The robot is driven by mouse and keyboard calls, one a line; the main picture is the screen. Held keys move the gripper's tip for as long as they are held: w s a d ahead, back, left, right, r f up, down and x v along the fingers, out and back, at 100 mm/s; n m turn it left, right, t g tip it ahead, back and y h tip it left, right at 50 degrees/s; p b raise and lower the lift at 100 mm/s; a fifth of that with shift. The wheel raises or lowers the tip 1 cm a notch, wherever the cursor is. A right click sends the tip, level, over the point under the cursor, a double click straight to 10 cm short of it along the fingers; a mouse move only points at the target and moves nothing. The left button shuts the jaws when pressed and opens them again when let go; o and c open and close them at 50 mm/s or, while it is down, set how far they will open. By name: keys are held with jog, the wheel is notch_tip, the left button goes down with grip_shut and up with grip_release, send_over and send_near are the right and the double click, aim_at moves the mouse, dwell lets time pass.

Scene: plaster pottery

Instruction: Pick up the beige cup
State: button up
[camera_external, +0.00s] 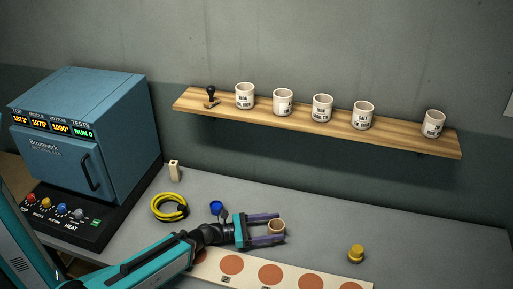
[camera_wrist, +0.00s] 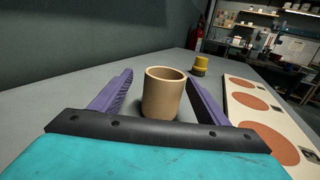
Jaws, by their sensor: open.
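The beige cup (camera_external: 276,227) stands upright on the grey table, just above the edge of the strip with brown discs. My gripper (camera_external: 270,227) is open, and its purple fingers lie on either side of the cup. In the wrist view the cup (camera_wrist: 163,93) stands between the two fingers of my gripper (camera_wrist: 160,88), with a visible gap to the left finger and a smaller one to the right. Whether a finger touches the cup cannot be told for certain.
A yellow knob-like object (camera_external: 356,253) stands to the right. The disc strip (camera_external: 208,268) runs along the front. A yellow coil (camera_external: 169,207), a blue item (camera_external: 216,207) and a kiln (camera_external: 85,130) are at left. A wooden shelf (camera_external: 395,139) holds several white cups.

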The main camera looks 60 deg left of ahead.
aim_at(282, 226)
jog(key=x, duration=0.1)
jog(key=p+x, duration=0.1)
jog(key=x, duration=0.1)
jog(key=shift+w+d+r, duration=0.1)
jog(key=shift+d+r, duration=0.05)
jog(key=shift+d, duration=0.2)
jog(key=shift+p+x, duration=0.4)
jog(key=shift+x, duration=0.4)
jog(key=c, duration=1.2)
jog(key=shift+r+b, duration=0.65)
jog(key=shift+r, duration=4.3)
